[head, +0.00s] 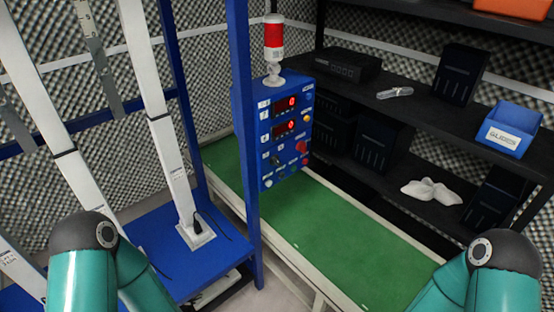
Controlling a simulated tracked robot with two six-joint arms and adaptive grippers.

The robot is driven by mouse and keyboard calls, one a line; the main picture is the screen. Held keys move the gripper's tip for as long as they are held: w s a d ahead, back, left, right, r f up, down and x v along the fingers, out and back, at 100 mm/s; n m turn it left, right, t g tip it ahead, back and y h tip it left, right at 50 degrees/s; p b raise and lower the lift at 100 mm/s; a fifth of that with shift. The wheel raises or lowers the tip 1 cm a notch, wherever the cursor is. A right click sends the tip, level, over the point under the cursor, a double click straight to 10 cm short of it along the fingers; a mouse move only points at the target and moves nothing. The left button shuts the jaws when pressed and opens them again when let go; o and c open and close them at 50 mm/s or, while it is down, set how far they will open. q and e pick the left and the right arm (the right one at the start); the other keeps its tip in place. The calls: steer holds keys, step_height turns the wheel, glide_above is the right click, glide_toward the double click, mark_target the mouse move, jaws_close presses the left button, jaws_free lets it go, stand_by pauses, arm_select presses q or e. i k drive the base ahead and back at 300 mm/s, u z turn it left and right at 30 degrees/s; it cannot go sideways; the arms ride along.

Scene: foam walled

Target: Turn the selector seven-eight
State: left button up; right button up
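A blue control panel (272,152) is fixed to the blue post near the middle of the head view. It has two red digital displays, the upper one (286,105) and the lower one (284,129), which each seem to read 0. Below and beside them are a red knob (301,147), a yellow button (307,118) and several small dark knobs and buttons. The labels are too small to read, so I cannot tell which one is the selector. Only teal links of my two arms show at the bottom corners; neither gripper is in view.
A red and white signal lamp (273,45) stands on the panel. The blue post (244,130) rises at its left. A green conveyor belt (325,235) runs behind and below. Dark shelves (440,120) at the right hold black boxes, a blue bin (509,128) and a white cloth (431,191).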

mark_target(275, 160)
steer(key=z, duration=0.65)
steer(key=i, duration=0.55)
steer(key=z, duration=1.3)
steer(key=i, duration=0.15)
steer(key=u, duration=2.65)
steer(key=k, duration=0.45)
steer(key=u, duration=0.25)
steer(key=i, duration=0.45)
steer(key=z, duration=0.1)
